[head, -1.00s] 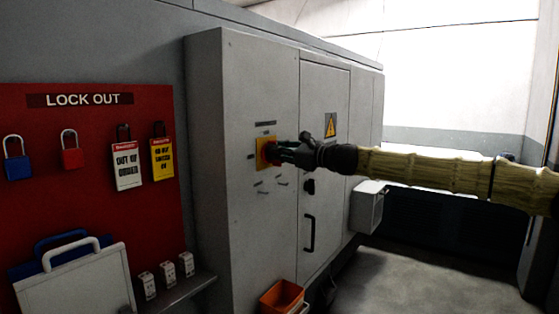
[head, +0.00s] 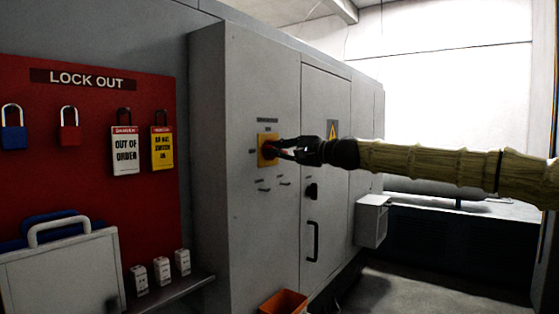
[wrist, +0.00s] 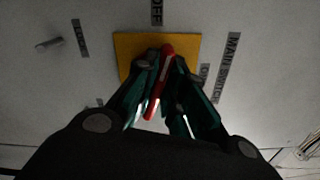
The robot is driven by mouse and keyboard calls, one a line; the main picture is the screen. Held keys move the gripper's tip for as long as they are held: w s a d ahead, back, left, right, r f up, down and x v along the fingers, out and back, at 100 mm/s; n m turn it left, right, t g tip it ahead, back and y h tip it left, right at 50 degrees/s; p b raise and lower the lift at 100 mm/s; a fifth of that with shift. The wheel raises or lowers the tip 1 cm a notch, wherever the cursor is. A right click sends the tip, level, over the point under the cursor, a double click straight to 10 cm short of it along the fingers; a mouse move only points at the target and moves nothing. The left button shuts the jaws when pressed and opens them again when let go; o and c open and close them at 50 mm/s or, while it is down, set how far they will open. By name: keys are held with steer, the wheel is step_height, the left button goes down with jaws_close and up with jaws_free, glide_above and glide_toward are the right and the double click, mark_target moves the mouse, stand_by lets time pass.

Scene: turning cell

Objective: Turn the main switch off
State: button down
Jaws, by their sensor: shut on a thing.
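The main switch has a yellow plate (head: 262,140) on the grey cabinet front, with a red handle (head: 269,151) at its centre. In the wrist view the yellow plate (wrist: 125,45) lies behind the red handle (wrist: 166,56), which slants slightly. Labels on the cabinet read "OFF" and "MAIN SWITCH". My gripper (head: 279,150) reaches in from the right, its fingers closed around the handle. In the wrist view my gripper (wrist: 162,82) has a finger on each side of the handle. The fingers hide part of the handle and plate.
A red lock-out board (head: 85,170) with padlocks and tags hangs at left. A grey box (head: 371,222) juts out at right.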

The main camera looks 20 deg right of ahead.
steer(key=shift+f+n+b, duration=0.2)
steer(key=shift+n+b, duration=1.05)
steer(key=shift+n, duration=0.25)
steer(key=c, duration=1.5)
jaws_free()
steer(key=shift+s+d, duration=0.1)
steer(key=v, duration=1.1)
steer(key=shift+s+d, duration=0.3)
steer(key=shift+f, duration=0.1)
